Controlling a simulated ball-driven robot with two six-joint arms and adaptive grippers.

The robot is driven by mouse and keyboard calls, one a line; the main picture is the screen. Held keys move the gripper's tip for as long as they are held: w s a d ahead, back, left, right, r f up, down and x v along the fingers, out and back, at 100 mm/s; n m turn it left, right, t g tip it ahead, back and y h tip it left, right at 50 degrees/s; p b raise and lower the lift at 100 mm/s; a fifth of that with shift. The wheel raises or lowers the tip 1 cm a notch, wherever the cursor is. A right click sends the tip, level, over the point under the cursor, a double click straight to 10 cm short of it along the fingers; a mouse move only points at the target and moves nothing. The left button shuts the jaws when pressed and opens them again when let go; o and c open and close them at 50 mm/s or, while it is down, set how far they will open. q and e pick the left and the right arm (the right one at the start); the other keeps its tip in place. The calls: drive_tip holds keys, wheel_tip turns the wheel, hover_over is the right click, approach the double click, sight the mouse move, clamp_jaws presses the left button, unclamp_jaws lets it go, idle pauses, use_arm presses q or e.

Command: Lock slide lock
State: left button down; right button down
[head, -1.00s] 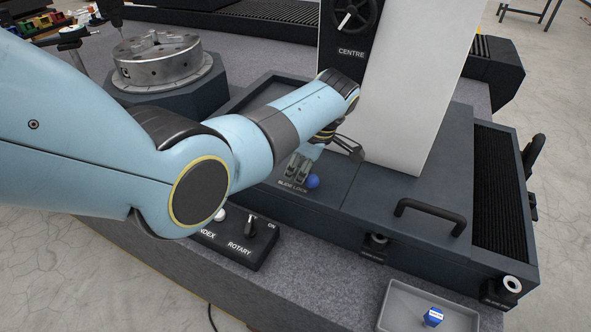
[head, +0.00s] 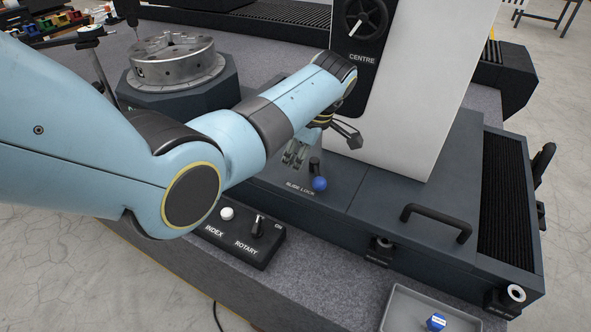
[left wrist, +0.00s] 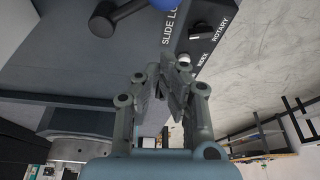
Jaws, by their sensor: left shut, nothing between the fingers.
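The slide lock is a short dark lever (head: 314,164) with a blue ball knob (head: 320,183), beside the "SLIDE LOCK" lettering on the dark machine bed. Its lever (left wrist: 122,14) and part of its blue knob (left wrist: 163,4) also show at the top of the left wrist view. My left gripper (head: 293,160) is just left of the lever and apart from the knob. In the left wrist view the fingers of my left gripper (left wrist: 167,68) are shut and empty. My right gripper is not in view.
A control box (head: 240,236) with INDEX and ROTARY controls sits in front. A black bar handle (head: 436,222) and a white column (head: 412,95) stand to the right. A round chuck (head: 178,62) is at the back left. A grey tray (head: 400,309) lies at the front right.

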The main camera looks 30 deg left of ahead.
use_arm(q)
drive_tip(key=v, duration=0.5)
drive_tip(key=shift+r, duration=0.15)
